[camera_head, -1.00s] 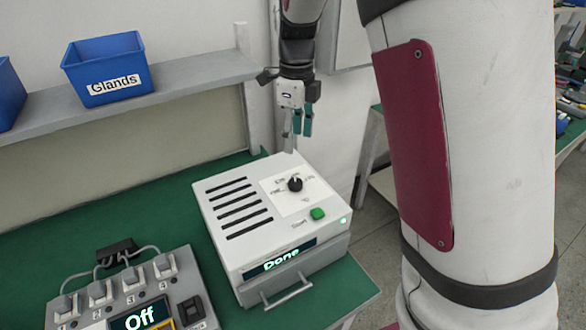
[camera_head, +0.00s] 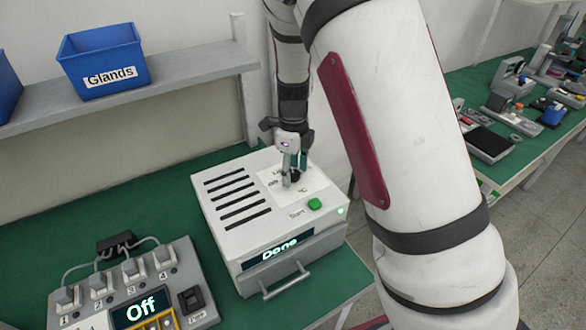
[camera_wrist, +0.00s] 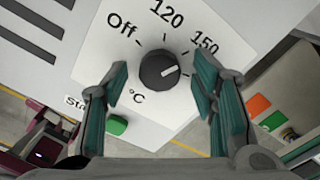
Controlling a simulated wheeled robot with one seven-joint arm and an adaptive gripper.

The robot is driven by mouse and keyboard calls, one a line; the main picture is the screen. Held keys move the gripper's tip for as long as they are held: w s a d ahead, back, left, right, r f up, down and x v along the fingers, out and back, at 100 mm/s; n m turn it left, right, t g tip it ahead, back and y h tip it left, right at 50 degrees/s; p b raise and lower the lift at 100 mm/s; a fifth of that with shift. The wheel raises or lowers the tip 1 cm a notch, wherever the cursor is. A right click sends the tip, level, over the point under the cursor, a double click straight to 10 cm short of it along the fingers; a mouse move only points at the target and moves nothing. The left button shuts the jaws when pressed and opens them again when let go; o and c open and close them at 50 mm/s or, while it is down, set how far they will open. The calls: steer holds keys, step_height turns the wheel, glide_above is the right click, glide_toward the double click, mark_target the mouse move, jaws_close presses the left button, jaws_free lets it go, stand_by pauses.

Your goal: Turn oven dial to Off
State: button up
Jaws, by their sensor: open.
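The black oven dial (camera_wrist: 158,70) sits on a white printed plate in the wrist view. Its white pointer line faces right, toward the tick marks on the 150 side and away from the printed Off at upper left. My gripper (camera_wrist: 161,72) is open, with one green-padded finger on each side of the dial and visible gaps between. In the head view my gripper (camera_head: 293,174) is over the dial on top of the white oven (camera_head: 240,243) and partly hides it. The oven display (camera_head: 280,250) reads Done.
A green Start button (camera_head: 314,204) is beside the dial plate; it also shows in the wrist view (camera_wrist: 117,124). A grey switch box (camera_head: 88,302) with an Off display stands at left. A blue Glands bin (camera_head: 103,58) rests on the shelf above.

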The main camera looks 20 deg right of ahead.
steer(key=c, duration=1.2)
steer(key=shift+n, duration=0.3)
steer(key=n, duration=0.4)
steer(key=shift+n, duration=0.3)
steer(key=n, duration=0.4)
steer(key=shift+n, duration=0.3)
steer(key=n, duration=1)
